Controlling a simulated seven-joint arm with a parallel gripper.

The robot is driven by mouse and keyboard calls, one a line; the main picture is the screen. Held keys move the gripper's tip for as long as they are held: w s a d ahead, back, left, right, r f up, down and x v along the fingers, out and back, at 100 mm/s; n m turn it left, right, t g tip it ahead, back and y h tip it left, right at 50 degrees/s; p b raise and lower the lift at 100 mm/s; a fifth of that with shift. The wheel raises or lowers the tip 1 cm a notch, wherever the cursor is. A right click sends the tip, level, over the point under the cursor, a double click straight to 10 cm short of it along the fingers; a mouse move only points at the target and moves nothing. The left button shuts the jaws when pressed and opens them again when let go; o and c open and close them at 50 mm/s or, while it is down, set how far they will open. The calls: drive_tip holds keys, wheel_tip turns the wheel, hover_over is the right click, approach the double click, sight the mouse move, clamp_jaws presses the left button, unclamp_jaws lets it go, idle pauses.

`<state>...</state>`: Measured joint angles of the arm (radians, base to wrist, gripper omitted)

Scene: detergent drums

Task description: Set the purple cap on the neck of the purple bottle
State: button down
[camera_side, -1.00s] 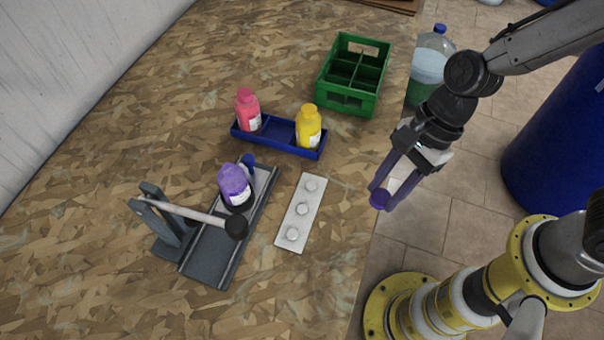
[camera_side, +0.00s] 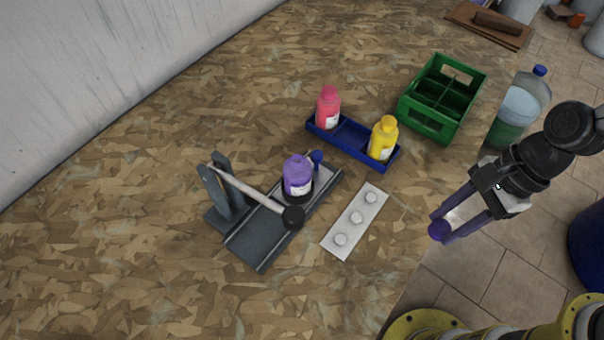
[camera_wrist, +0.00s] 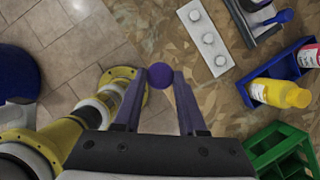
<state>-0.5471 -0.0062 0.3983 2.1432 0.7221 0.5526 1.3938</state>
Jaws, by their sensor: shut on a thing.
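The purple bottle (camera_side: 298,176) stands upright on a grey rail fixture (camera_side: 262,240), in a dark round holder. Its top shows no separate cap that I can make out. My gripper (camera_side: 446,226) is shut on the purple cap (camera_side: 439,231), held at the fingertips beyond the right edge of the board, well right of the bottle. In the wrist view the cap (camera_wrist: 160,76) sits between the two purple fingers. The bottle itself is not visible in the wrist view; only part of the fixture (camera_wrist: 252,12) shows at the top.
A hammer-like lever (camera_side: 250,192) on a bracket reaches over the fixture beside the bottle. A white strip (camera_side: 345,230) with several round pegs lies to the right. A blue tray (camera_side: 346,146) holds a pink bottle (camera_side: 328,108) and a yellow bottle (camera_side: 382,139). A green crate (camera_side: 430,120) stands behind.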

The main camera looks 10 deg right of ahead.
idle(0.3)
drive_tip(key=shift+s+r, duration=0.1)
drive_tip(key=shift+s, duration=0.15)
drive_tip(key=w+a+r+m, duration=0.1)
drive_tip(key=w+a+r, duration=0.4)
drive_tip(key=w+a, duration=0.15)
drive_tip(key=n, duration=0.1)
hover_over(297, 159)
drive_tip(key=d, duration=0.1)
drive_tip(key=shift+w+f, duration=0.2)
drive_tip(key=shift+f, duration=0.1)
drive_tip(key=shift+s+a+f, duration=0.1)
drive_tip(key=shift+f, duration=1.75)
drive_tip(key=shift+f, duration=1.05)
